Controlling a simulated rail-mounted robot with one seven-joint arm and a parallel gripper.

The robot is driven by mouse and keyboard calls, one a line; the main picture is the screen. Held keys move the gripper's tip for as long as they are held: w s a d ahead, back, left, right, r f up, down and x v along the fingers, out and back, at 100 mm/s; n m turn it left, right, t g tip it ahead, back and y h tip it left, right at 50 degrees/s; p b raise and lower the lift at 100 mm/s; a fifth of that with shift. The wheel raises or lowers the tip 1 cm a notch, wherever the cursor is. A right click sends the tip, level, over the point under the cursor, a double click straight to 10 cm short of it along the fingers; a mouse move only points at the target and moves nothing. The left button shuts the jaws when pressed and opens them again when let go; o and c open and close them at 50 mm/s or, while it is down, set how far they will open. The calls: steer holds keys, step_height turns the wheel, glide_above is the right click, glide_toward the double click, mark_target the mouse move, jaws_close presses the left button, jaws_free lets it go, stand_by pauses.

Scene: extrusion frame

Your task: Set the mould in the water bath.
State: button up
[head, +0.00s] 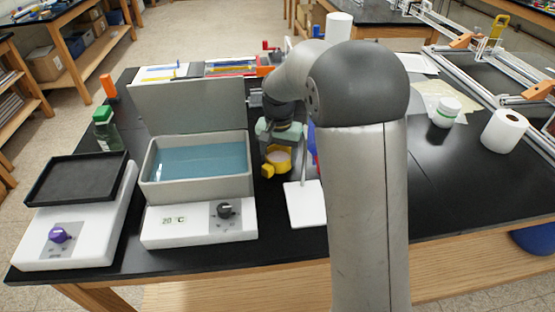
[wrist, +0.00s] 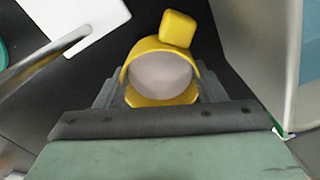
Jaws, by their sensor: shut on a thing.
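The mould (head: 270,168) is a yellow round cup with a block-like tab and a pale pinkish-white filling. It sits just right of the water bath in the head view. My gripper (wrist: 160,88) is shut on the mould (wrist: 178,28), with a grey finger at each side of it in the wrist view. The water bath (head: 196,188) is a light grey tub of blue water with its lid (head: 190,105) raised behind and a display reading about 20 °C. Its wall (wrist: 262,50) shows at the right of the wrist view, apart from the mould.
A white plate with an upright rod (head: 304,204) stands right of the bath. A hotplate with a black top (head: 78,178) is at the left. A green-capped bottle (head: 107,130) stands behind it. A paper roll (head: 503,131) and white jar (head: 445,112) are at the right.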

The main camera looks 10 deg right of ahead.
steer(key=shift+f, duration=1)
steer(key=shift+f, duration=0.2)
steer(key=o, duration=1)
steer(key=shift+r, duration=0.15)
step_height(320, 180, up, 11)
steer(key=shift+r, duration=0.55)
steer(key=shift+c, duration=1.2)
